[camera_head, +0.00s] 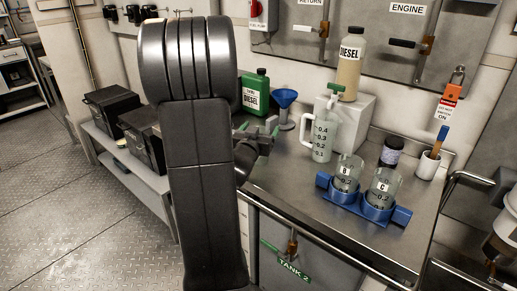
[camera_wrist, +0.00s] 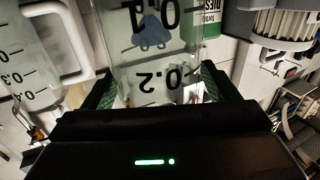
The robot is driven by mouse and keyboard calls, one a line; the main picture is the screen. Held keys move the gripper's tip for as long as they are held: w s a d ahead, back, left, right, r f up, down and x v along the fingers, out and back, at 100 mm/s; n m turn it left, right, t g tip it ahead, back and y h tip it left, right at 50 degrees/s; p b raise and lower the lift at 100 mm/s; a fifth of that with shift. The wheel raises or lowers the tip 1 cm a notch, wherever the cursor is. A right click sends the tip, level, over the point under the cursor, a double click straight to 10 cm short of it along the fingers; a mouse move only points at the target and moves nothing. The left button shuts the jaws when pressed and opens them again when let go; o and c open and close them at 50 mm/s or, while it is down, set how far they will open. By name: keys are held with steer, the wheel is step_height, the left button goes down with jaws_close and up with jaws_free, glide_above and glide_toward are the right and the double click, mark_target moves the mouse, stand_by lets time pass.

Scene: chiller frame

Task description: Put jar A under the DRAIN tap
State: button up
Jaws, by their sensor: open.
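My gripper (camera_head: 254,138) is open above the bench, partly hidden behind my arm in the head view. In the wrist view, a clear jar (camera_wrist: 150,75) with upside-down scale marks stands between the spread green fingers (camera_wrist: 160,88). Its letter does not show, so I cannot confirm that it is jar A. I cannot make out this jar in the head view. Jars B (camera_head: 347,173) and C (camera_head: 382,187) stand in a blue rack (camera_head: 344,198). No label reading DRAIN is legible; a tap (camera_head: 292,246) shows above a TANK 2 label.
A graduated jug (camera_head: 321,137) stands right of my gripper and shows left in the wrist view (camera_wrist: 30,60). Behind are a green diesel can (camera_head: 255,92), a blue funnel (camera_head: 286,103) and a diesel bottle (camera_head: 350,68) on a white block. A brush cup (camera_head: 428,166) stands right.

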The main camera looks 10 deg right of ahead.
steer(key=shift+c, duration=0.4)
steer(key=c, duration=1.3)
